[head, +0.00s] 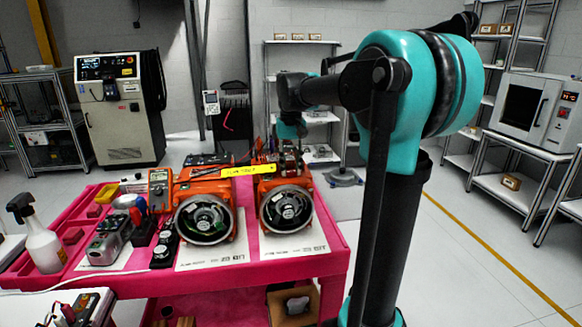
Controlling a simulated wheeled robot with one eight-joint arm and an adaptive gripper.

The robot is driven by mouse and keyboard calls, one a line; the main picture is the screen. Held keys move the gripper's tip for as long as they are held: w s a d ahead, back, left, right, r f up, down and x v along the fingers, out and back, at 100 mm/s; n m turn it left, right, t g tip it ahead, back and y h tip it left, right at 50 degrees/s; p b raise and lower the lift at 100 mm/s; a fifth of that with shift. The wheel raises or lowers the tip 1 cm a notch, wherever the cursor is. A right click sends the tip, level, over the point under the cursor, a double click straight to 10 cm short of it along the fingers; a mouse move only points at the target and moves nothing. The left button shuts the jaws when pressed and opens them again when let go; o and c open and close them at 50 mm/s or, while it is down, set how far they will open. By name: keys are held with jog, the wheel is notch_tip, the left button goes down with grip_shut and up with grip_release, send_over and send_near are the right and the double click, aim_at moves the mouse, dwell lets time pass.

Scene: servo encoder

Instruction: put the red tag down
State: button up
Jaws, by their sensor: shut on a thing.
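My arm reaches over the far side of the pink cart (330,262). My gripper (289,155) is small and far off, above the back of the right orange servo unit (306,182). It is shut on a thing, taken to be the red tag. A small red patch (273,143) shows beside the gripper, but its outline is too small to make out.
On the cart's left are a grey device (110,240), an orange meter (159,190), a black knob box (165,245) and a spray bottle (41,240). White sheets lie under the servo units. Shelves (303,85) stand behind, and an oven (538,105) stands at right.

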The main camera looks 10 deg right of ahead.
aim_at(291, 171)
jog(key=o, duration=0.8)
jog(key=shift+f, duration=0.1)
notch_tip(291, 171, up, 12)
jog(key=shift+r, duration=0.15)
